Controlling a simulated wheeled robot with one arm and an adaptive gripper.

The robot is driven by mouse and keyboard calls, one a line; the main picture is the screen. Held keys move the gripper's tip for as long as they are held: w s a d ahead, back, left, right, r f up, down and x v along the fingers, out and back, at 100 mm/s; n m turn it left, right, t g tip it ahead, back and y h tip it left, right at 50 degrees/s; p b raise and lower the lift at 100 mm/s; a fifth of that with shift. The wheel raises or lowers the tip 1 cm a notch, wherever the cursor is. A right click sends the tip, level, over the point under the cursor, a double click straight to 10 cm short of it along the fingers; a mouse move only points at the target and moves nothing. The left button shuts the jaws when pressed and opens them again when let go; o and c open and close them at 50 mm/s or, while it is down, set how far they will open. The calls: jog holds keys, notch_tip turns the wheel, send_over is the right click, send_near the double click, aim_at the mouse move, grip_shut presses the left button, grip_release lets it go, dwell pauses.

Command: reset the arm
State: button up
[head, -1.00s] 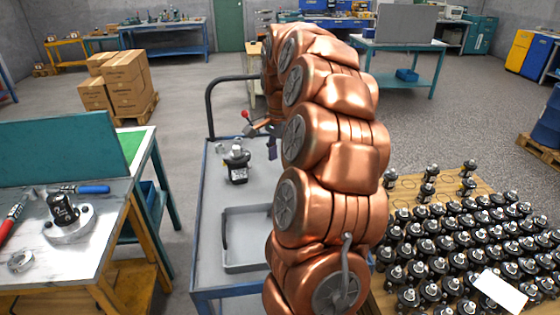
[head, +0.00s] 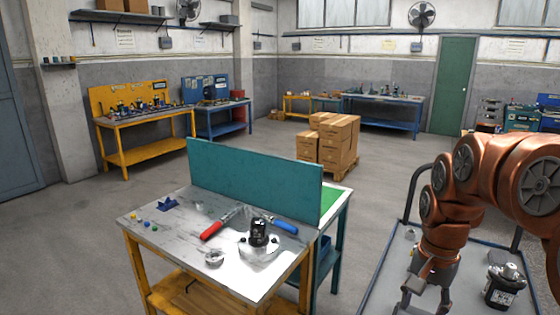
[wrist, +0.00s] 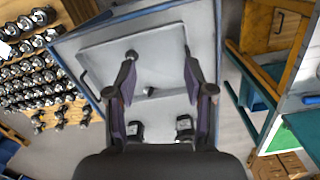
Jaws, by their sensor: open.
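My gripper (head: 428,290) hangs below my copper-coloured arm over the blue-edged cart (head: 385,285) at the right of the head view. In the wrist view its two dark fingers (wrist: 159,58) are spread apart, with nothing between the tips but the grey cart top (wrist: 172,70) below. A black motor with a silver top (head: 505,286) stands upright on the cart, to the right of my gripper in the head view. The lower right of the cart is out of the head view.
A workbench (head: 140,222) with a teal back panel (head: 255,180) holds another black motor (head: 258,232), red-handled and blue-handled tools and a ring (head: 214,257). Boxes (head: 335,140) stand on a pallet behind. Rows of motors (wrist: 40,75) lie beside the cart. Open floor is at left.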

jog(key=s+a+f+n, duration=0.2)
jog(key=s+a+n, duration=0.1)
jog(key=s, duration=0.3)
jog(key=s+a+f+n, duration=0.2)
jog(key=s+a+n, duration=0.1)
jog(key=s+a, duration=0.2)
jog(key=s+a+f+n+g, duration=0.1)
jog(key=s+a+n, duration=0.3)
jog(key=s, duration=0.4)
jog(key=shift+a+f, duration=0.5)
jog(key=shift+f, duration=0.25)
jog(key=shift+s, duration=0.1)
